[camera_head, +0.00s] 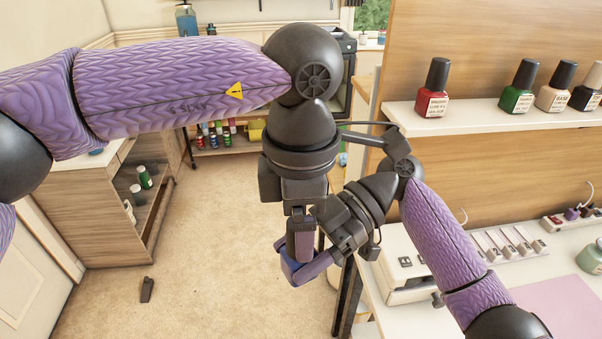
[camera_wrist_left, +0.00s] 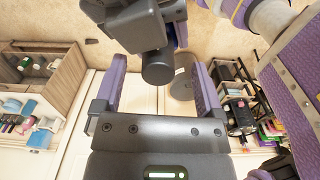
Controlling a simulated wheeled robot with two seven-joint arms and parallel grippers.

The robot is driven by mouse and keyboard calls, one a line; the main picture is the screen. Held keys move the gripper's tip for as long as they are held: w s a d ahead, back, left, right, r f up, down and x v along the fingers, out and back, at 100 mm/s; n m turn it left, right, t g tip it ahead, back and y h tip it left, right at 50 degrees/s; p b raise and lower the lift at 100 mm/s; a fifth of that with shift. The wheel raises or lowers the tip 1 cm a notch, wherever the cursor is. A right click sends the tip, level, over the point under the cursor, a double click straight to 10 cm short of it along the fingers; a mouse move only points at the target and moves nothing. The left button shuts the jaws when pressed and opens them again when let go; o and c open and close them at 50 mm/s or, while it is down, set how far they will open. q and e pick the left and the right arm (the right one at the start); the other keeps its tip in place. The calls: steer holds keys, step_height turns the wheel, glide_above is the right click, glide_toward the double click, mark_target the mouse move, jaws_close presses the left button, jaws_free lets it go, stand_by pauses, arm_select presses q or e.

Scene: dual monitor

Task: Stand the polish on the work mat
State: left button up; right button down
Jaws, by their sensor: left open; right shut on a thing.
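My right gripper (camera_head: 306,270) is shut on a polish bottle, which is mostly hidden in the head view. In the left wrist view a dark cylinder (camera_wrist_left: 158,68), apparently the polish's cap, shows beside the dark body of my right gripper (camera_wrist_left: 128,24). My left gripper (camera_head: 299,240) points down close to the right one. Its fingers are spread apart in the left wrist view (camera_wrist_left: 157,84), with the dark cylinder showing between them; I cannot tell whether they touch it. The pink work mat (camera_head: 555,312) lies on the white desk at the lower right, away from both grippers.
A shelf (camera_head: 480,121) above the desk holds red (camera_head: 433,90), green (camera_head: 520,88) and other polish bottles. A white box (camera_head: 408,262) and a row of switches (camera_head: 510,242) stand behind the mat. A pale green jar (camera_head: 592,257) is at the right edge.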

arm_select(q)
steer(key=shift+f, duration=0.5)
jaws_close()
arm_select(e)
jaws_free()
